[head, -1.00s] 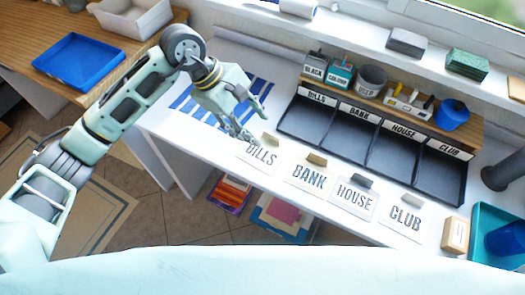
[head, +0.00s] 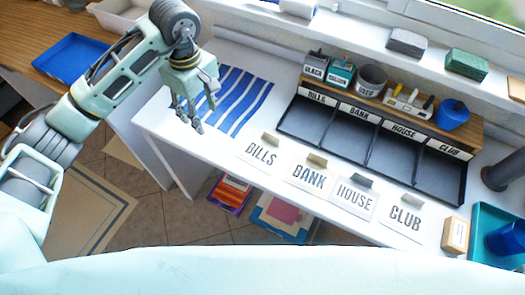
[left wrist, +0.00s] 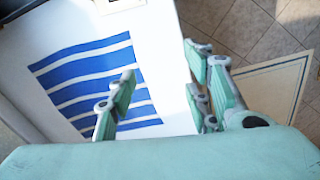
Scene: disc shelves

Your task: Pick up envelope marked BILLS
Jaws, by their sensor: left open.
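The white envelope marked BILLS (head: 262,155) lies flat on the white table, leftmost in a row of envelopes, with a tan tab at its top edge. My left gripper (head: 200,116) is open and empty, to the left of the BILLS envelope and apart from it, above the table by the blue-striped cloth. In the left wrist view, the open fingers of my left gripper (left wrist: 160,95) show over the striped cloth and the table edge, with nothing between them. My right gripper is not in view.
Envelopes marked BANK (head: 311,174), HOUSE (head: 353,198) and CLUB (head: 404,220) continue the row. Behind them stands a black labelled tray (head: 408,157) with empty compartments. The striped cloth (head: 240,98) lies flat. A blue tray (head: 70,58) is on the wooden table.

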